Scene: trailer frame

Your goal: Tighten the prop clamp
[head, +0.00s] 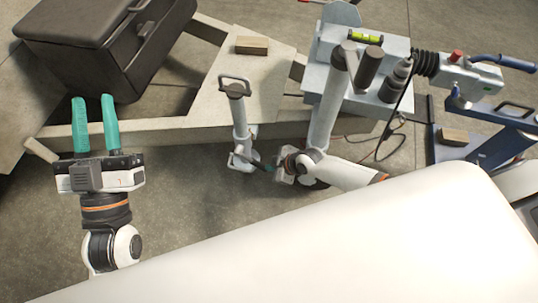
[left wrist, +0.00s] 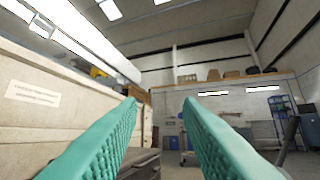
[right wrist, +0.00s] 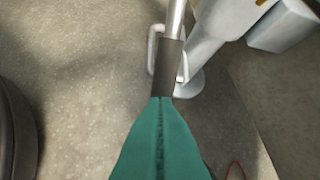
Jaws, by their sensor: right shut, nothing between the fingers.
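The prop (head: 240,118) is a grey metal tube standing upright beside the trailer frame, with a loop handle at its top and a clamp (head: 243,157) low on it. My right gripper (head: 271,169) is low, just right of the clamp, partly hidden by its own wrist. In the right wrist view its teal fingers (right wrist: 161,102) are together, with their tips at the lower end of a dark sleeve (right wrist: 168,66) on a silver rod. I cannot tell whether they touch it. My left gripper (head: 94,98) is open and empty, pointing away over the frame, far from the prop.
The trailer frame's beam (head: 180,132) runs behind the prop. A dark box (head: 118,48) sits at the back left. A wood block (head: 252,45) lies on the frame's plate. Cables lie on the floor to the right.

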